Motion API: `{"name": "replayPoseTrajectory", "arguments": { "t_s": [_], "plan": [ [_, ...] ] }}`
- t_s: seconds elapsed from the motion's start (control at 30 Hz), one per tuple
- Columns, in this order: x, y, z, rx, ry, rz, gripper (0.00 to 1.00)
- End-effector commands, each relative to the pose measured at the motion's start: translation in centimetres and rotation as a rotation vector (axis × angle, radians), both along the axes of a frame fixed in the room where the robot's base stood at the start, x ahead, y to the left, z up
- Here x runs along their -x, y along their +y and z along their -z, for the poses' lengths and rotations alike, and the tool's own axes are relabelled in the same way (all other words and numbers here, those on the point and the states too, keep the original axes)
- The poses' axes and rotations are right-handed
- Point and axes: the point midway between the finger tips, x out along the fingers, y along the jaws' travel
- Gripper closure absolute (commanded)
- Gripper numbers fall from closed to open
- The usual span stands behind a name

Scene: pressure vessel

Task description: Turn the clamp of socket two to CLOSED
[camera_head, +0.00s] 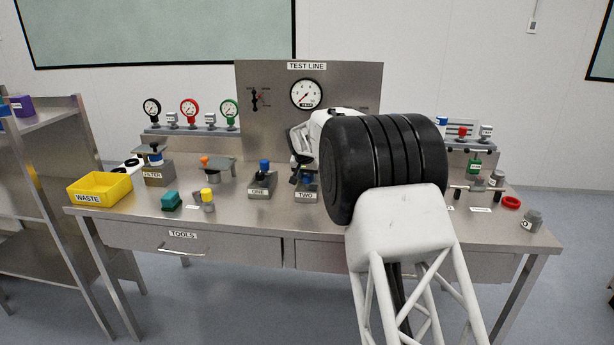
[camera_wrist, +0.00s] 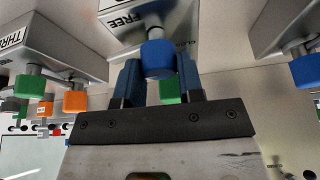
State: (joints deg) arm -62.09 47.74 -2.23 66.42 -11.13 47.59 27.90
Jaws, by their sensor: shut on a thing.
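Socket two is a grey block with a TWO label (camera_head: 306,195) on the bench in the head view, right of socket one (camera_head: 262,192). In the wrist view, the middle block (camera_wrist: 135,14) shows the word FREE. Its blue clamp knob (camera_wrist: 158,58) sits between the fingers of my gripper (camera_wrist: 158,82), which is shut on it. In the head view my gripper (camera_head: 300,180) is over socket two, and the fingers and arm largely hide the knob.
In the wrist view, a block marked THREE (camera_wrist: 45,50) stands at left and another blue knob (camera_wrist: 305,70) at right. In the head view, a yellow WASTE bin (camera_head: 99,188) is at left. My arm covers the bench right of socket two.

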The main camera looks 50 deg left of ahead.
Motion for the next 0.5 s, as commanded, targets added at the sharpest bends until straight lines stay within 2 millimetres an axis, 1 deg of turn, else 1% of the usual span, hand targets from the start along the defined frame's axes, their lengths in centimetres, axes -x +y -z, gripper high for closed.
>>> {"name": "replayPoseTrajectory", "arguments": {
  "t_s": [0.5],
  "plan": [
    [-0.09, -0.05, -0.12, -0.002, 0.000, -0.388, 0.89]
  ]
}}
